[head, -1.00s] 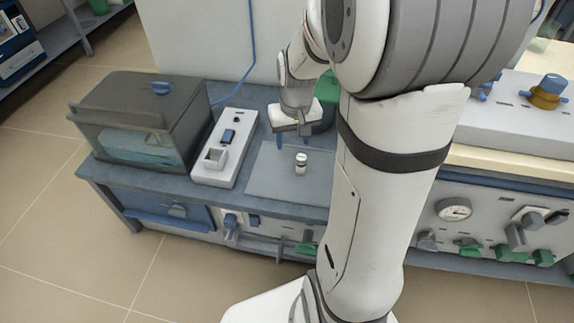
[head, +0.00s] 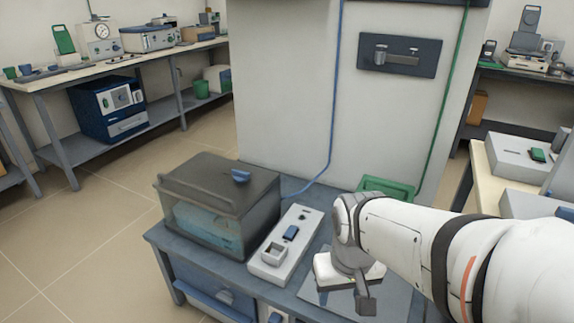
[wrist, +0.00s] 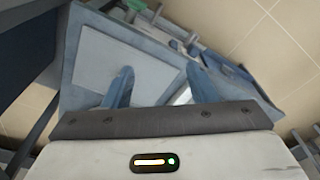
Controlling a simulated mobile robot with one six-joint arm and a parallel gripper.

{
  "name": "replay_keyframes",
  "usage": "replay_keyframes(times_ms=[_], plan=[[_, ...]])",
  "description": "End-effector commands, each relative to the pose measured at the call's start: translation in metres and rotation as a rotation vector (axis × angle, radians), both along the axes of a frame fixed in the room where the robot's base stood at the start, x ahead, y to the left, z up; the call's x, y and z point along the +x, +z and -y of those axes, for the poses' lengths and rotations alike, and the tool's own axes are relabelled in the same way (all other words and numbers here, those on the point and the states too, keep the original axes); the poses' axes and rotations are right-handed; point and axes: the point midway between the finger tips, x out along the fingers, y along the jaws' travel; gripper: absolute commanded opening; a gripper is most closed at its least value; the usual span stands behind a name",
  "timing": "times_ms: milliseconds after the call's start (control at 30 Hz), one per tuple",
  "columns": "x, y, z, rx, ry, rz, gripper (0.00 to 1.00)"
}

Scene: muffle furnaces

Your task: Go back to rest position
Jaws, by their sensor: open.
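My gripper (head: 352,287) is above the right part of the blue-grey bench, over a flat grey plate (head: 398,299). In the wrist view my gripper's two blue fingers (wrist: 160,84) are spread apart, with no object clearly held between them. The plate also shows beyond the fingers in the wrist view (wrist: 108,62). The small vial seen earlier on the plate is not visible now; my arm and gripper cover part of that area in the head view.
A dark box with a clear front (head: 217,207) stands on the bench at left. Beside it is a white control unit (head: 286,245). A tall pale cabinet (head: 285,90) is behind. Side benches stand at left and right. Tiled floor (head: 95,225) is open at left.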

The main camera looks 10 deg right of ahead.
Motion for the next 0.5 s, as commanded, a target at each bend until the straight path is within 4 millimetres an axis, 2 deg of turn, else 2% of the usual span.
replay_keyframes(times_ms=[33, 500], plan=[[0.000, 0.017, 0.000, -0.002, 0.005, 0.004, 0.52], [-0.004, 0.154, 0.006, -0.046, 0.088, 0.040, 0.52]])
